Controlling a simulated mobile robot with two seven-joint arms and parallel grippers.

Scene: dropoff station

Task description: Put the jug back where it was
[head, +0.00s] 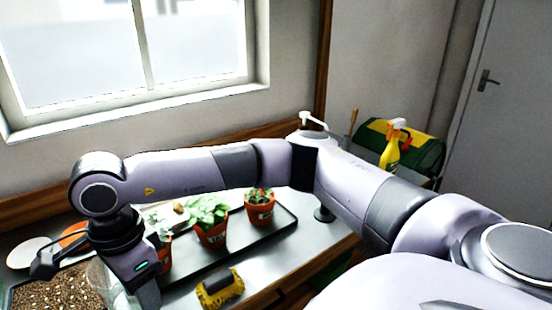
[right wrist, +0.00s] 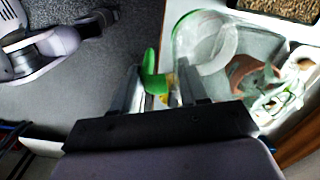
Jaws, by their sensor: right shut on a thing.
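The jug (right wrist: 220,62) is clear, with a green-tinted rim and a green handle. In the right wrist view my right gripper (right wrist: 160,92) is shut on its green handle, with the body to the right of the fingers. In the head view the jug (head: 97,283) is partly seen at the lower left, behind my right wrist, beside a tray of brown grains. The fingertips are hidden there. I cannot tell whether the jug's base touches the worktop. My left gripper is in neither view.
Potted plants (head: 211,232) stand on a black tray (head: 283,232) beneath my right arm. The grain tray (head: 55,292), a white dish (head: 30,252) and an orange dish (head: 75,240) are at the left. A yellow-black item (head: 220,288) lies in front. A yellow spray bottle (head: 389,155) stands back right.

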